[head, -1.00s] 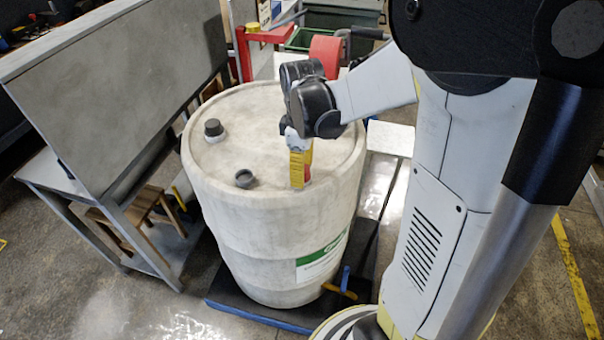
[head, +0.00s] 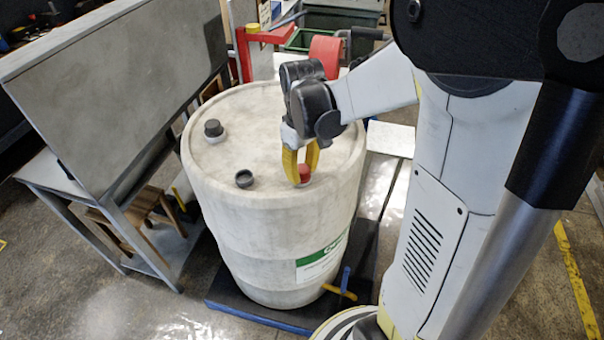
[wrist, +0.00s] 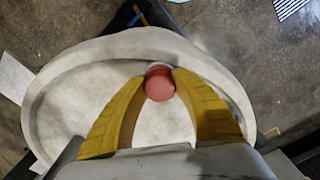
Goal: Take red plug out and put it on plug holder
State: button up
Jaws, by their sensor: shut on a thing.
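The red plug (head: 304,172) is at the right side of the top of the white barrel (head: 262,240). My gripper (head: 300,181) points down with its yellow fingers on either side of the plug and shut on it. In the wrist view the red plug (wrist: 160,86) sits between the two fingertips (wrist: 161,80), with a pale rim behind it. I cannot tell whether the plug is seated or lifted. A dark open ring (head: 244,179) and a dark capped fitting (head: 214,131) stand on the barrel top to the left. I cannot tell which thing is the plug holder.
A grey slanted panel on a bench (head: 110,90) stands close on the left. A red cart (head: 262,38) and a green bin (head: 303,38) are behind the barrel. A blue and yellow tap (head: 343,287) sticks out low at its front right. The middle of the barrel top is clear.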

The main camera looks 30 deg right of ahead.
grip_shut()
jog(key=n, duration=0.4)
jog(key=shift+n, duration=0.6)
jog(key=n, duration=0.4)
jog(key=shift+n, duration=0.6)
jog(key=n, duration=0.4)
jog(key=shift+n, duration=0.3)
